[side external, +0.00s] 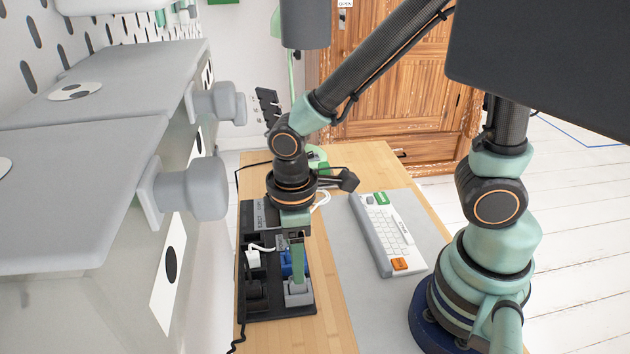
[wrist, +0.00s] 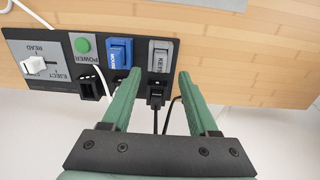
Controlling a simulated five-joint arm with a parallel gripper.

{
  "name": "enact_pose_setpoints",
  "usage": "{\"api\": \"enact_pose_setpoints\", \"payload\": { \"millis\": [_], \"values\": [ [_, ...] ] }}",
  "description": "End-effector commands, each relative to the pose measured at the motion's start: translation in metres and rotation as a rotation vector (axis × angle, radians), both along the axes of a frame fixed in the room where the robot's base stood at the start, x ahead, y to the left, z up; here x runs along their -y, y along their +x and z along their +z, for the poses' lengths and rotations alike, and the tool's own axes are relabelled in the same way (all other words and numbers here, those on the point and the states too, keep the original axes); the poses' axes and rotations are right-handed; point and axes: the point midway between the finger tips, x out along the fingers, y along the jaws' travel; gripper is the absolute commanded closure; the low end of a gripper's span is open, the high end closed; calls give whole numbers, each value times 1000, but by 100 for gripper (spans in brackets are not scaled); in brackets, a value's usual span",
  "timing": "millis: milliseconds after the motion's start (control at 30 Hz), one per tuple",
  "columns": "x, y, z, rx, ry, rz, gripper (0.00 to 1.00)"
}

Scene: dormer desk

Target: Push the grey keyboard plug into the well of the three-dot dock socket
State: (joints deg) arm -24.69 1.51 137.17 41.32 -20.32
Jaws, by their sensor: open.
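The grey keyboard plug (wrist: 160,55), lettered KEYS, is on the black dock (wrist: 62,70), beside a blue plug (wrist: 119,52). In the side view, the grey plug (side external: 298,293) is at the dock's near right corner. A black socket block (wrist: 156,96) is between my fingers in the wrist view. I cannot make out any three-dot mark, nor how deep the grey plug sits. My gripper (wrist: 158,74) is open and empty, with its fingertips just short of the grey plug in the wrist view. In the side view, my gripper (side external: 297,276) points down over the grey plug.
A white keyboard (side external: 388,235) lies on a grey mat (side external: 350,275) to the right. Grey cabinets (side external: 110,90) with protruding knobs stand close on the left. Thin cables cross the dock.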

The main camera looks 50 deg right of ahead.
Motion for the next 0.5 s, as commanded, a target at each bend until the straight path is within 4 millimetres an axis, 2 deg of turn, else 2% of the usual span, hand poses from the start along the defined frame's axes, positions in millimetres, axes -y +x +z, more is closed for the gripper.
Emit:
{"api": "enact_pose_setpoints", "payload": {
  "millis": [33, 200, 500],
  "values": [
    [1, -2, -10, -7, -3, 0, 40],
    [1, -2, -34, -6, -3, 0, 40],
    [0, -1, -53, -1, 0, 0, 40]
  ]
}}
